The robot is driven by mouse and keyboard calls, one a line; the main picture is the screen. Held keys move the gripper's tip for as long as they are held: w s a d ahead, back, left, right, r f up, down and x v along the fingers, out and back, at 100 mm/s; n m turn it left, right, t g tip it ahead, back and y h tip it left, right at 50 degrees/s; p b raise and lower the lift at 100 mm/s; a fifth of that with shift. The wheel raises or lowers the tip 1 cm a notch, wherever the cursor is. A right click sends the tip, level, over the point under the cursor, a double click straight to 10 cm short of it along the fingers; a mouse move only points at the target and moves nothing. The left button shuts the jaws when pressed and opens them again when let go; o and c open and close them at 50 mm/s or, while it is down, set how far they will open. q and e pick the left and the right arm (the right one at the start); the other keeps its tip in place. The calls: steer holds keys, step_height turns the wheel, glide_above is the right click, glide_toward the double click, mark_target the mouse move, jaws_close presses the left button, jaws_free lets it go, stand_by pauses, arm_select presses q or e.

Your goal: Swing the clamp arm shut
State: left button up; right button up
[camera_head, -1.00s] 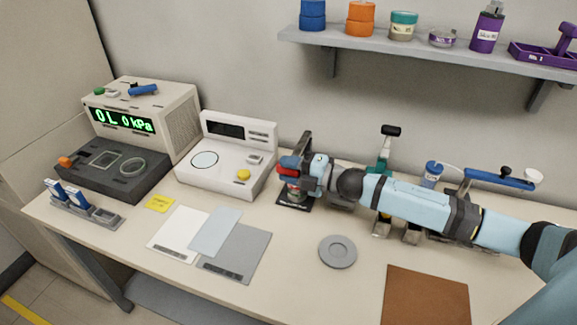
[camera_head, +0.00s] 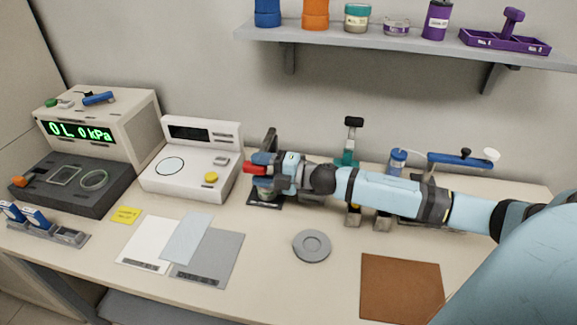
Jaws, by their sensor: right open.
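A small dark stand (camera_head: 270,141) with an upright post and a black base plate (camera_head: 264,204) stands on the bench, right of the white instrument. My right gripper (camera_head: 256,168) is at this stand, over its base, with red and blue showing at its fingers. It is open and hides most of the stand's middle, so I cannot tell the clamp arm's angle or whether the fingers touch it. Part of a round holder shows below the fingers. My left gripper is out of view.
The white instrument (camera_head: 205,143) is close to the left. A device with a blue lever (camera_head: 458,160) and a green-and-black fixture (camera_head: 348,157) stand behind my right arm. A grey disc (camera_head: 312,246), sheets and a brown mat (camera_head: 402,289) lie in front. A shelf (camera_head: 400,45) hangs above.

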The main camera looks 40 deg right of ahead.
steer(key=v, duration=1.2)
steer(key=shift+s+d+b, duration=0.15)
steer(key=shift+d+b, duration=0.05)
steer(key=shift+b, duration=0.25)
steer(key=shift+f, duration=0.1)
